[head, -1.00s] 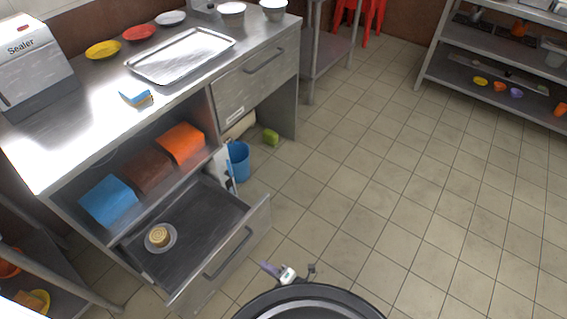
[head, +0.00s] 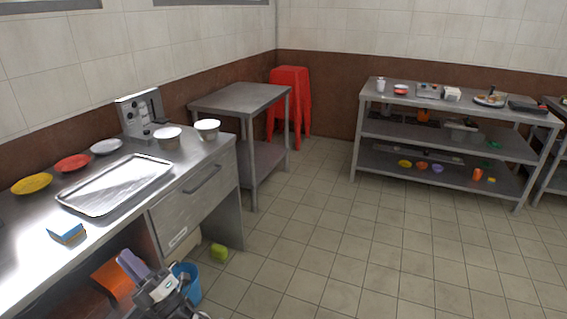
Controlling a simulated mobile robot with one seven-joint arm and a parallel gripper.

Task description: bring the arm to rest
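My gripper (head: 147,276) shows at the bottom left of the head view, at the end of my arm. It is in front of the counter's lower shelf and an orange box (head: 112,279), and it hides part of both. I see no object held in it, but its fingers are not clear enough to tell whether they are open or shut. Most of my arm is below the picture.
The steel counter (head: 110,227) at left holds a metal tray (head: 117,184), a sponge (head: 67,234), plates and white tubs. A blue bucket (head: 190,283) and a green item (head: 219,252) are on the floor. A shelf rack (head: 445,129) stands behind. The middle floor is clear.

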